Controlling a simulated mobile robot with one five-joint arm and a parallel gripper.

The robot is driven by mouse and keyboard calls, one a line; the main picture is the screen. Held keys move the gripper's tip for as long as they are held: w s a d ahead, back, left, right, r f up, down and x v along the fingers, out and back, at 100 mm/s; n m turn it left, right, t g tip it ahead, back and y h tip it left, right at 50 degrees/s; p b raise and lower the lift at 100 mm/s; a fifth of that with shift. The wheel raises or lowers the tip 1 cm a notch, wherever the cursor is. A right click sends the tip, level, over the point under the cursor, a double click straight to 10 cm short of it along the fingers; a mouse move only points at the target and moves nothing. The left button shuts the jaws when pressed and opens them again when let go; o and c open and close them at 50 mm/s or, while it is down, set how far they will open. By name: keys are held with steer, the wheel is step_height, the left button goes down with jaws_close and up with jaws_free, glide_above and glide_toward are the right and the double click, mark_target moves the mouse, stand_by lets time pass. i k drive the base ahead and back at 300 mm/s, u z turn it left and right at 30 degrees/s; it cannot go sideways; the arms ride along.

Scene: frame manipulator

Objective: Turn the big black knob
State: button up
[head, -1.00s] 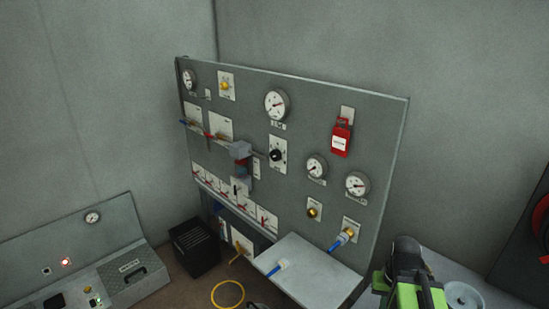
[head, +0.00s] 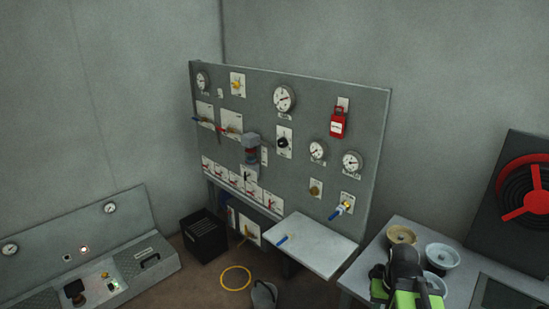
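A round black knob (head: 283,143) sits on a white plate on the upright grey panel, right of the panel's middle and below a large gauge. Another dark knob (head: 75,291) stands on the low console at the lower left; the frames do not make clear which is the big one. My green and black arm end shows at the lower right, in front of a side table and far from both knobs. My gripper's fingers cannot be made out, so its opening and any contents are unclear.
A small shelf (head: 310,243) juts out below. A black crate (head: 204,234), a yellow ring (head: 236,278) and a grey object (head: 264,294) are on the floor.

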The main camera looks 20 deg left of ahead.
mark_target(283, 142)
steer(key=z, duration=0.1)
steer(key=k, duration=0.3)
steer(key=u, duration=0.95)
steer(key=i, duration=1.7)
steer(key=u, duration=1.25)
steer(key=i, duration=0.6)
steer(key=u, duration=0.4)
